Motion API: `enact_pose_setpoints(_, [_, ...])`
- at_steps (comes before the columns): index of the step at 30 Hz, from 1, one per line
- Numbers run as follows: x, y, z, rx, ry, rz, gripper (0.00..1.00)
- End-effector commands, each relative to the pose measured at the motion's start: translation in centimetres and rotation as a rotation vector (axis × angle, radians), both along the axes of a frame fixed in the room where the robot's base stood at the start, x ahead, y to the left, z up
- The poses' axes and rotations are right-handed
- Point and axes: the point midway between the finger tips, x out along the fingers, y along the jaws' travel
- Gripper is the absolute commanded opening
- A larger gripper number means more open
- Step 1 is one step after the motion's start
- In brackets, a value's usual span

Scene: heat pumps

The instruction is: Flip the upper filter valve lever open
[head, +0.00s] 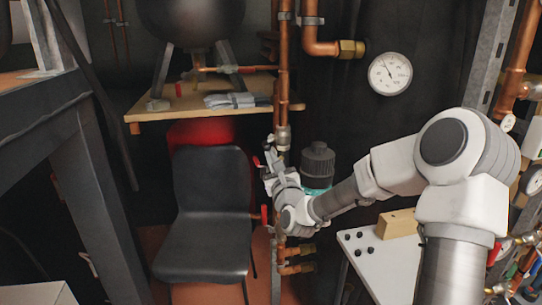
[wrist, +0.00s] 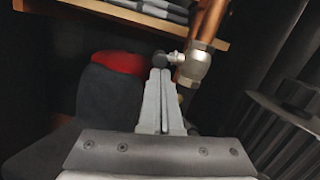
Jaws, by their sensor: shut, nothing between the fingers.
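The upper filter valve (head: 283,138) is a metal fitting on the vertical copper pipe. It also shows in the wrist view (wrist: 199,65), just right of my fingertips, with a short silver stem pointing left to a dark round end. A small red piece (head: 257,161), perhaps its lever, shows beside my gripper in the head view; the lever's full shape is hidden. My gripper (head: 270,158) is shut and empty beside the pipe, just below the fitting. In the wrist view its fingers (wrist: 160,74) lie together, tips near the dark end; I cannot tell whether they touch it.
A lower red handle (head: 264,215) is on the same pipe run. A dark chair (head: 205,215) stands to the left, below a wooden shelf (head: 160,113). A dark-capped pump (head: 317,160) is close right of the pipe. A white table (head: 385,270) stands at the lower right.

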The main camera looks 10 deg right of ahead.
Motion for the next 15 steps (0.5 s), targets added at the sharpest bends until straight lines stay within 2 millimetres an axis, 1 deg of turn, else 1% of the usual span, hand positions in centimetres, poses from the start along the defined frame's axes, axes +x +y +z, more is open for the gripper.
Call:
enact_pose_setpoints(1, [-0.02,-0.01,0.27,0.0,0.006,0.0,0.0])
enact_pose_setpoints(15, [-0.15,-0.01,0.94,-0.002,0.071,-0.001,0.0])
